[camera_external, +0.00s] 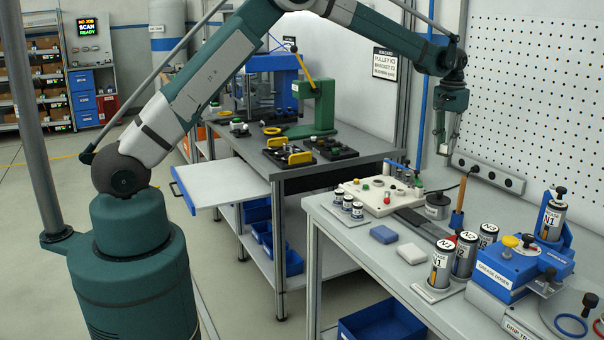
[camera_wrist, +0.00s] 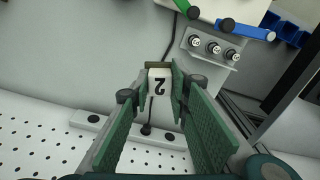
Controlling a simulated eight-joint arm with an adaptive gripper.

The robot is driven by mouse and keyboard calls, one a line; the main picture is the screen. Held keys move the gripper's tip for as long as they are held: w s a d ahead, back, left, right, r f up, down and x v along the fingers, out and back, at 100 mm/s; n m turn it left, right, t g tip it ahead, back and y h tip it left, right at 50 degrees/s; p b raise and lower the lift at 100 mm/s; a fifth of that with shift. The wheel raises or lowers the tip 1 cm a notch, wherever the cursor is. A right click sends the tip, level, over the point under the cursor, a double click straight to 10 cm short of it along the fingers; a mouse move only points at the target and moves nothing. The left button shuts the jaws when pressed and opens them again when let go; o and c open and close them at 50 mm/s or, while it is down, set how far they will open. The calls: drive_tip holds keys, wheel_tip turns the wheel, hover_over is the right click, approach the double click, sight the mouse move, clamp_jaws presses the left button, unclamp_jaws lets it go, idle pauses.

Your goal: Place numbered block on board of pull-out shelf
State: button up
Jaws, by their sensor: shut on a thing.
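My gripper (camera_external: 446,138) hangs from the arm at the upper right, above the rear of the right workbench and in front of the pegboard wall. In the wrist view my gripper (camera_wrist: 158,88) has its green fingers shut on the numbered block (camera_wrist: 158,84), a white block with a "2" that appears upside down. The block (camera_external: 446,147) shows only in small part in the external view.
The middle bench (camera_external: 345,148) carries black fixtures with yellow handles and a green press (camera_external: 318,105). The right bench (camera_external: 340,232) holds a control box (camera_external: 372,198), labelled cans and a blue grease doser (camera_external: 512,266). Open air lies above the shelf.

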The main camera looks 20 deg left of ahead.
drive_tip(key=w+a+n, duration=0.2)
drive_tip(key=w+a, duration=0.3)
drive_tip(key=a, duration=1.1)
drive_tip(key=w+a+n, duration=0.3)
drive_tip(key=w+a, duration=0.2)
drive_tip(key=a, duration=1.1)
drive_tip(key=w+a+n, duration=0.2)
drive_tip(key=w+a, duration=0.3)
drive_tip(key=a, duration=1.1)
drive_tip(key=n, duration=0.8)
hover_over(220, 193)
wheel_tip(220, 193, down, 20)
drive_tip(key=shift+w+r+b, duration=0.15)
drive_tip(key=shift+r+b, duration=0.1)
drive_tip(key=shift+b, duration=0.1)
drive_tip(key=shift+f, duration=0.1)
drive_tip(key=shift+f, duration=3.05)
